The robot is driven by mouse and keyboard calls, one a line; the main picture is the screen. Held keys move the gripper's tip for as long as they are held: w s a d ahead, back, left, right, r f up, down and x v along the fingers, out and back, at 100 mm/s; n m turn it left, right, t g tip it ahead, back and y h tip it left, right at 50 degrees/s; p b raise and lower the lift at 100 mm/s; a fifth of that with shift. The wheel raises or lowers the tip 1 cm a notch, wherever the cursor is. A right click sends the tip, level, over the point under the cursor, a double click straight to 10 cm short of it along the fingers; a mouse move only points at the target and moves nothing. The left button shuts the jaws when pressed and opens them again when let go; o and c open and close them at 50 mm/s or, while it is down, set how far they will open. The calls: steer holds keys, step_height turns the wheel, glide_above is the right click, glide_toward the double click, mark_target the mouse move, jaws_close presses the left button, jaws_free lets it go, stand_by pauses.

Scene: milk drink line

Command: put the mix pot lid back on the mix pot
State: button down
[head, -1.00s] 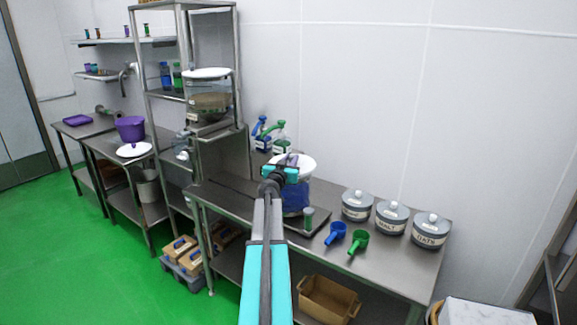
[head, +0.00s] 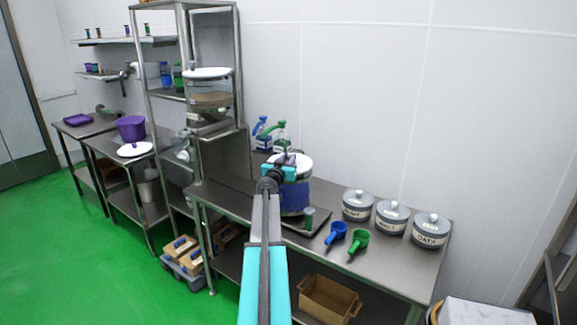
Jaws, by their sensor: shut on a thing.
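The mix pot (head: 296,198) is a blue and grey pot standing on the long steel table, partly hidden by my arm. The white mix pot lid (head: 302,164) is over its mouth and looks level, with no clear gap above the pot wall on the visible right side. Whether it is fully seated all round I cannot tell, as my arm hides the left side. My gripper (head: 289,165) is at the top of the lid, shut on it; the fingertips are small and partly hidden.
Three labelled grey jars (head: 392,216) stand right of the pot. A blue scoop (head: 336,233) and a green scoop (head: 358,243) lie in front of them. Spray bottles (head: 281,137) stand behind the pot. Another white lid (head: 134,149) lies on the left table near a purple pot (head: 131,128).

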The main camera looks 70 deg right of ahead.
steer(key=shift+f, duration=1.25)
steer(key=shift+f, duration=0.15)
steer(key=c, duration=1.5)
jaws_free()
steer(key=shift+s+a+b, duration=0.2)
steer(key=shift+a+b, duration=0.15)
steer(key=shift+a, duration=2.65)
steer(key=shift+s+a+b, duration=0.15)
steer(key=shift+a+b, duration=0.15)
steer(key=shift+a, duration=2.7)
